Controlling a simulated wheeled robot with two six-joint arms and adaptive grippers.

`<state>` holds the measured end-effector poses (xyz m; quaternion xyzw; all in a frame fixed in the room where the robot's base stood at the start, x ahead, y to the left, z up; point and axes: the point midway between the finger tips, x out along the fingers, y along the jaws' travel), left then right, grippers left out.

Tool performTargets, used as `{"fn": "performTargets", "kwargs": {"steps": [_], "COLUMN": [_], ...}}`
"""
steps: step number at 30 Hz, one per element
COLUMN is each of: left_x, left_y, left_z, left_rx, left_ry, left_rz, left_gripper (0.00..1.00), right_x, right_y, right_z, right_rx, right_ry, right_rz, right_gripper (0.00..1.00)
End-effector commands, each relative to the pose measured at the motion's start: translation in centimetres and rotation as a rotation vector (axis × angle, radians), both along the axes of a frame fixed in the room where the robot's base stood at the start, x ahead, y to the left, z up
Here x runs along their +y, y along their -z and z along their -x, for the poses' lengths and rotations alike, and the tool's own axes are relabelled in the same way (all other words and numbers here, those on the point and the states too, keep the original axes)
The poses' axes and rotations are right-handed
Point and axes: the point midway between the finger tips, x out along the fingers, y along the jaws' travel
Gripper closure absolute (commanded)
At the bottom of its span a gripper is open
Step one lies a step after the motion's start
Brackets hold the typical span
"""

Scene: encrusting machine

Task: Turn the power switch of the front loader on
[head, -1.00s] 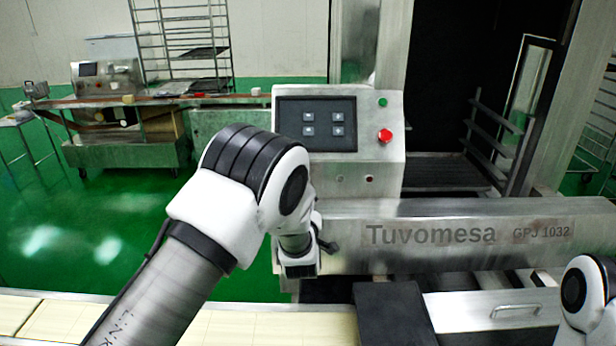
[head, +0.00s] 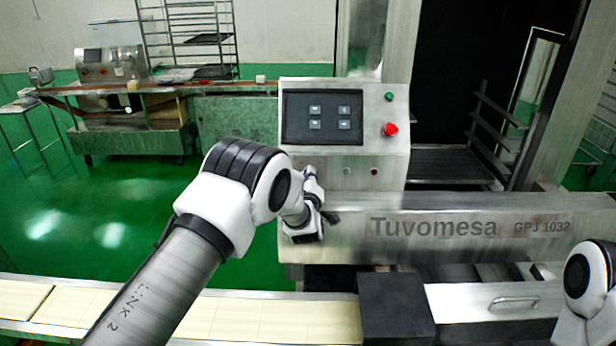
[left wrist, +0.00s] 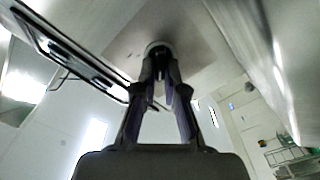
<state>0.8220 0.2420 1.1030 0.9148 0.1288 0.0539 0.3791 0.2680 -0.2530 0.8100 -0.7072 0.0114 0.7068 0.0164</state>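The front loader's control panel (head: 300,160) faces me in the head view, with a dark screen, a green button and a red button. My left arm reaches to its lower left. My left gripper (head: 308,183) is mostly hidden by the wrist there. In the left wrist view, a dark knob with a pale ring, apparently the power switch (left wrist: 157,47), sits on a metal plate. The two fingertips of my left gripper (left wrist: 161,78) are close to it, one on each side, with a narrow gap between them. Contact is not clear. My right gripper is out of view.
The loader's metal beam (head: 450,228) runs right from below the panel. A conveyor (head: 270,320) crosses the front, with a dark box (head: 395,305) beside it. Another machine (head: 110,65) and a rack (head: 190,30) stand at the back left.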

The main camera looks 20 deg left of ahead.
Motion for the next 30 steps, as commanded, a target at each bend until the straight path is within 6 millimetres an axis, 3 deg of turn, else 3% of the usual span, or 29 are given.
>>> {"fn": "performTargets", "kwargs": {"steps": [14,30], "left_x": [-0.1,-0.4], "left_y": [0.3,0.2], "left_z": [0.0,-0.1], "left_rx": [0.029,0.156], "left_ry": [0.001,0.001], "left_rz": [-0.100,-0.544], "left_gripper": [1.00,1.00], "right_x": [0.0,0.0], "right_y": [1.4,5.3], "right_z": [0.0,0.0], "right_rx": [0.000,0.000], "right_ry": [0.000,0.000], "right_rz": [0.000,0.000], "right_gripper": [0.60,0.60]}}
